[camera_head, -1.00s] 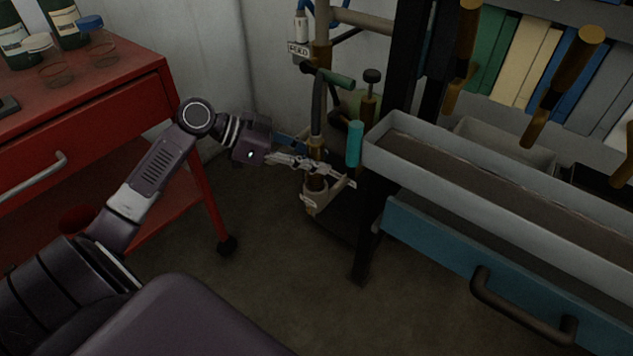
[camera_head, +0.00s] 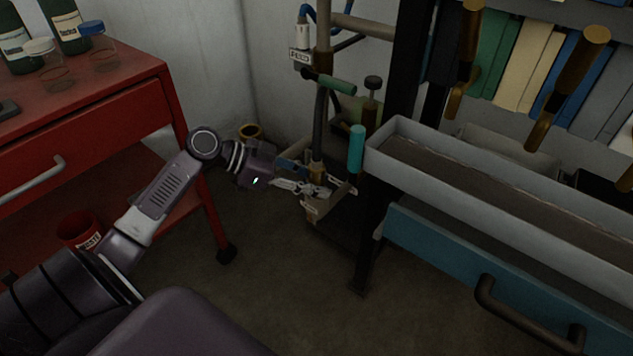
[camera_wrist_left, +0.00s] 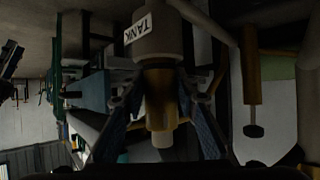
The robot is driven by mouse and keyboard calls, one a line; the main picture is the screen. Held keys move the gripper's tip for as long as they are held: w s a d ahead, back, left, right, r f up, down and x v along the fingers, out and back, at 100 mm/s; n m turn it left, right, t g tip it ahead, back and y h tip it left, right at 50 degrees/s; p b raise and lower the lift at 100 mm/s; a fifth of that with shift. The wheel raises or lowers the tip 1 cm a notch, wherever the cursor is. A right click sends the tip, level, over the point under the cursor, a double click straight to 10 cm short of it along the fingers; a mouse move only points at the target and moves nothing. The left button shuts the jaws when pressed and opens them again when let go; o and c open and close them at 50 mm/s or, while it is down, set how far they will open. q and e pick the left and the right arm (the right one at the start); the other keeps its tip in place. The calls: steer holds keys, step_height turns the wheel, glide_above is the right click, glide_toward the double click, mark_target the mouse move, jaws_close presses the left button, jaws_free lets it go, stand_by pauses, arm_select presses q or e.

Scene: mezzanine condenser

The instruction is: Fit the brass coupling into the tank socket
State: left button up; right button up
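The brass coupling (camera_head: 317,172) hangs upright on the lower end of a dark hose (camera_head: 319,120), and also shows in the left wrist view (camera_wrist_left: 159,100). The tank socket (camera_head: 315,210) is a pale collar directly below it; in the left wrist view the socket (camera_wrist_left: 157,48) bears a TANK label. The coupling's end meets the socket mouth there; how deep it sits I cannot tell. My left gripper (camera_head: 318,189) is just above the socket, and its fingers (camera_wrist_left: 161,90) close on both sides of the coupling. My right gripper is out of view.
A grey trough (camera_head: 400,128) over a blue drawer (camera_head: 440,240) stands close on the right. A teal cylinder (camera_head: 356,148) and a green-handled valve (camera_head: 333,83) are near the hose. A red cart (camera_head: 105,120) is on the left. The floor between is open.

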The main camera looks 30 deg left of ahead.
arm_select(q)
steer(key=o, duration=0.3)
steer(key=shift+r, duration=0.15)
steer(key=p+v, duration=0.2)
steer(key=v, duration=0.9)
steer(key=s+d+f+n+g+y, duration=0.1)
steer(key=s+d+f+g+y, duration=0.1)
steer(key=s+d+f, duration=0.6)
steer(key=s+d+f+n+g+y, duration=0.2)
steer(key=s+d+f+g, duration=0.15)
steer(key=f, duration=0.95)
steer(key=s+d+n+t+y, duration=0.1)
steer(key=s+d+n+y, duration=0.3)
steer(key=s+d, duration=0.3)
steer(key=shift+d+r+n+y, duration=0.4)
steer(key=shift+d+y, duration=0.05)
steer(key=shift+y, duration=0.15)
